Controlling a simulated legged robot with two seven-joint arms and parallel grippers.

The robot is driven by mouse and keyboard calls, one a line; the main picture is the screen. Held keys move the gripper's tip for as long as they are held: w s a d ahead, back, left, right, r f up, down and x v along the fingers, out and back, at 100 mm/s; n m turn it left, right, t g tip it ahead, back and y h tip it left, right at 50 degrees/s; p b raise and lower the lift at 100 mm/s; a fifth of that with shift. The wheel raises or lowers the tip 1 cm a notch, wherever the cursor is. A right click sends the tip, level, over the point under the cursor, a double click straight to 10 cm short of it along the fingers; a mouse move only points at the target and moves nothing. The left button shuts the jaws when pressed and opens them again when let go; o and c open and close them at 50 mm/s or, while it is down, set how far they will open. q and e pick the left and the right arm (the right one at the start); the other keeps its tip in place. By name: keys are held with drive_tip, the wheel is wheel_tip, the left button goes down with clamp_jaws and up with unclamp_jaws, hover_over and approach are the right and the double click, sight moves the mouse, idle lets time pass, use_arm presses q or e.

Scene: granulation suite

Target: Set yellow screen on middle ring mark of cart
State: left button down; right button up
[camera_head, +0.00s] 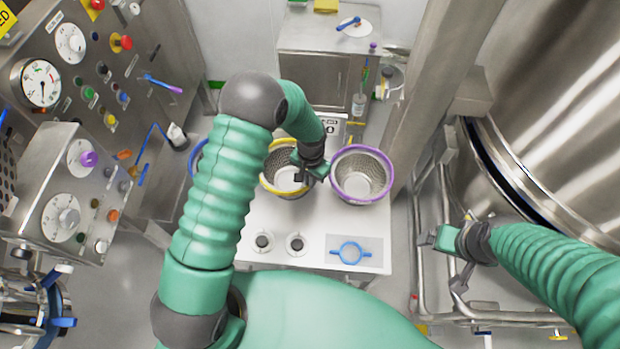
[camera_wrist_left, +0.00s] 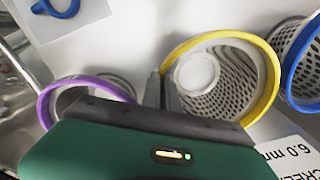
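The yellow-rimmed screen (camera_head: 268,184) is a perforated metal basket standing upright in the middle of a row on the white cart (camera_head: 262,222). My left gripper (camera_head: 300,174) is at the right side of its rim. In the left wrist view the fingers (camera_wrist_left: 162,92) are close together, one on each side of the rim of the yellow screen (camera_wrist_left: 262,108), with its wall between them. The middle ring mark cannot be made out; the screen and my arm cover that area.
A purple-rimmed screen (camera_head: 362,202) stands close on the right. A blue-rimmed screen (camera_head: 196,152) is on the left, mostly behind my arm; it shows in the wrist view (camera_wrist_left: 290,60). A blue clamp (camera_head: 350,252) lies at the cart's front. Metal rails (camera_head: 418,200) stand to the right.

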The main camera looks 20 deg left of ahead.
use_arm(q)
drive_tip(key=shift+w+d, duration=0.2)
drive_tip(key=shift+d, duration=0.45)
drive_tip(key=c, duration=1.6)
unclamp_jaws()
drive_tip(key=shift+s+a, duration=0.1)
drive_tip(key=shift+a, duration=0.1)
drive_tip(key=shift+o, duration=0.2)
drive_tip(key=shift+a, duration=0.1)
use_arm(e)
drive_tip(key=shift+w+d+f, duration=0.1)
use_arm(q)
wheel_tip(320, 180, up, 17)
drive_tip(key=b, duration=0.3)
drive_tip(key=shift+f+b, duration=0.15)
drive_tip(key=shift+b, duration=0.15)
use_arm(e)
drive_tip(key=x, duration=0.3)
drive_tip(key=shift+s+d+f, duration=0.15)
drive_tip(key=shift+s+f, duration=0.15)
drive_tip(key=shift+f, duration=0.1)
